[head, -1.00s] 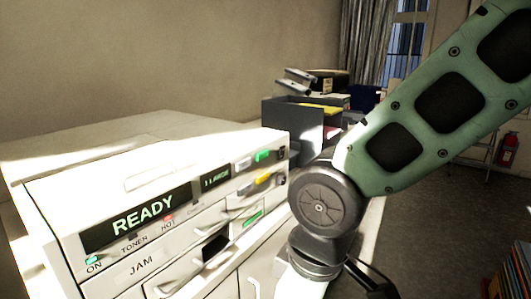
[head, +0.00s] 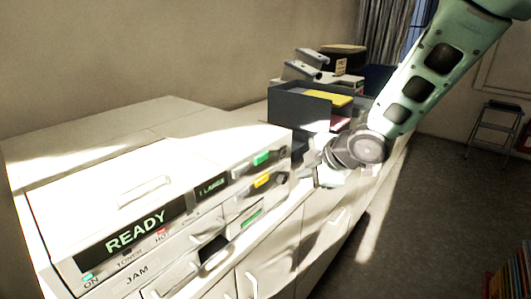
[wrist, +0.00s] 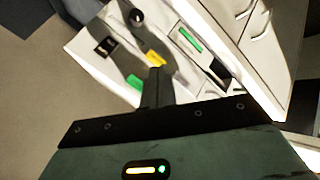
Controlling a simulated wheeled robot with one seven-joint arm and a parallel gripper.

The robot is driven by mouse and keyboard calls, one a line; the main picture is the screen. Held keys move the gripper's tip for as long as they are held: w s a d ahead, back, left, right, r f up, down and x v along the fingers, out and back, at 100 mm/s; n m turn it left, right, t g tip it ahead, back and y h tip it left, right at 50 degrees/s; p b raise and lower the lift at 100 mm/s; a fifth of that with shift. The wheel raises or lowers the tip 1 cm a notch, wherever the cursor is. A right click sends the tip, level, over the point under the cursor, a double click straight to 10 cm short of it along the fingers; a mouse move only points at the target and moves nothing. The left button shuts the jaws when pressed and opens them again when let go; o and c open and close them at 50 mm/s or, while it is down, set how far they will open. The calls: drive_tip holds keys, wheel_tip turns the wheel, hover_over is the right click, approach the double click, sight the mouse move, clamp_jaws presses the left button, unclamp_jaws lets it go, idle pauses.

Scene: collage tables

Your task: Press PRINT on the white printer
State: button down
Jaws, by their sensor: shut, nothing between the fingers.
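The white printer (head: 95,215) fills the lower left of the head view, its display reading READY. Its front right panel has a green key (head: 262,158), a yellow key (head: 263,180) and a lower green key (head: 251,218). I cannot read a PRINT label. My gripper (head: 306,165) is just right of the upper keys, pointing at the panel; its fingertips are small and partly washed out by light. In the wrist view my shut, empty fingers (wrist: 156,82) lie over the panel, close to the yellow key (wrist: 155,58) and a green key (wrist: 134,82). Contact cannot be told.
A dark tray (head: 300,105) with papers stands behind the gripper on the cabinet. Cabinet doors with handles (head: 250,285) are below the printer. Open floor (head: 430,230) lies to the right, with a step stool (head: 494,130) at the back.

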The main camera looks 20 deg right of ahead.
sight(261, 158)
drive_tip(key=shift+w+a, duration=0.1)
drive_tip(key=w+a, duration=0.5)
drive_tip(key=w, duration=0.2)
drive_tip(key=shift+b, duration=0.3)
drive_tip(key=shift+w+a, duration=0.1)
drive_tip(key=shift+a, duration=0.05)
idle(2.1)
drive_tip(key=shift+w+a, duration=0.15)
drive_tip(key=shift+w, duration=0.05)
drive_tip(key=shift+w+a, duration=0.25)
drive_tip(key=shift+w, duration=0.1)
idle(0.8)
idle(0.4)
drive_tip(key=shift+s+d, duration=0.5)
drive_tip(key=shift+s, duration=0.2)
